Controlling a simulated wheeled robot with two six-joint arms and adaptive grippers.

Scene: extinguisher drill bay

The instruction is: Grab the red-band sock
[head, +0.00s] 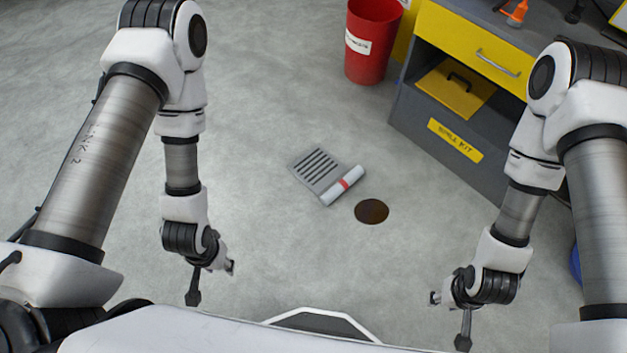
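The red-band sock (333,194) is a white roll with a red band around its middle. It lies on the grey floor along the right edge of a slotted floor drain (310,164). A dark brown round spill (371,211) is just right of the sock, apart from it. My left gripper (212,285) is to the lower left of the sock, its fingers spread and empty. My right gripper (449,321) is to the lower right of the sock, also spread and empty. Neither gripper touches the sock.
A dark cabinet with a yellow drawer (470,45) and a "SPILL KIT" label (455,140) stands at the upper right. A yellow case (455,91) sits in its opening. A red bin (370,42) stands left of it. The floor around the sock is otherwise clear.

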